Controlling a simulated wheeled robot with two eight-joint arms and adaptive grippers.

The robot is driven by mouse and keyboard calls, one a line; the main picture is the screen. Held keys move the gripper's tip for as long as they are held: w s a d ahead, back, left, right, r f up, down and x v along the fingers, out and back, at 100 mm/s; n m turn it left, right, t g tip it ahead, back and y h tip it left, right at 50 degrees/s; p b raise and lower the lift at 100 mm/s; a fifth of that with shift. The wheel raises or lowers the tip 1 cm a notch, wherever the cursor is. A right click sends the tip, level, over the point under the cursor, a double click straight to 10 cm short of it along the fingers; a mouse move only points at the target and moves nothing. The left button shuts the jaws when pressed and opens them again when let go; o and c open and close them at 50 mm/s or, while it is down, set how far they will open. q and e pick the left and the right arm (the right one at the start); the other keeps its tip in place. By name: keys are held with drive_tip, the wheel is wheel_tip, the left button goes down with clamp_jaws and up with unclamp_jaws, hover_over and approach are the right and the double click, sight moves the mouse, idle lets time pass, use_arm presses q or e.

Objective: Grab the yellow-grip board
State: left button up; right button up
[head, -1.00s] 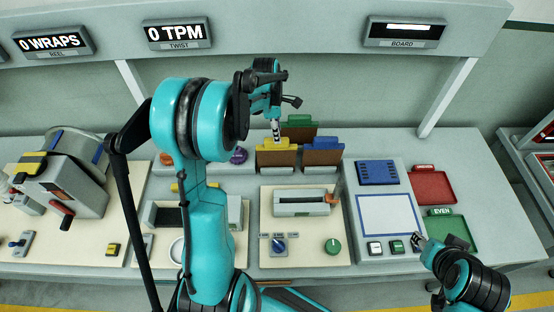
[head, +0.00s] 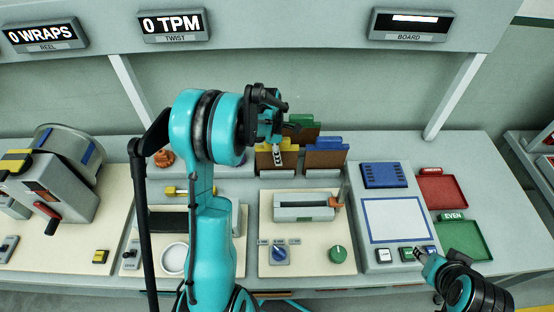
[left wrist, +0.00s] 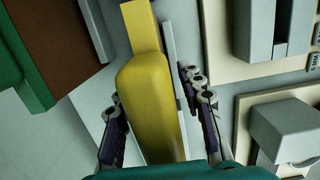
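The yellow-grip board (head: 264,148) stands upright in a holder on the bench, its brown body below the yellow grip. My left gripper (head: 280,152) is over it from above and hides part of its grip. In the left wrist view, the yellow grip (left wrist: 148,100) lies between the two fingers of my open left gripper (left wrist: 152,88). A gap shows on the right finger's side; contact on the left is unclear. My right gripper (head: 426,262) is at the lower right, beside the buttons; its opening is too small to tell.
A blue-grip board (head: 325,155) stands close to the right, and a green-grip board (head: 303,137) just behind. In front is a grey fixture with an orange end (head: 303,206). A blue-outlined pad (head: 396,220), red tray (head: 442,189) and green tray (head: 464,239) lie right.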

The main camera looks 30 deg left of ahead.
use_arm(q)
drive_tip(key=shift+d+f, duration=0.1)
drive_tip(key=shift+f, duration=0.45)
clamp_jaws()
drive_tip(key=shift+r, duration=0.1)
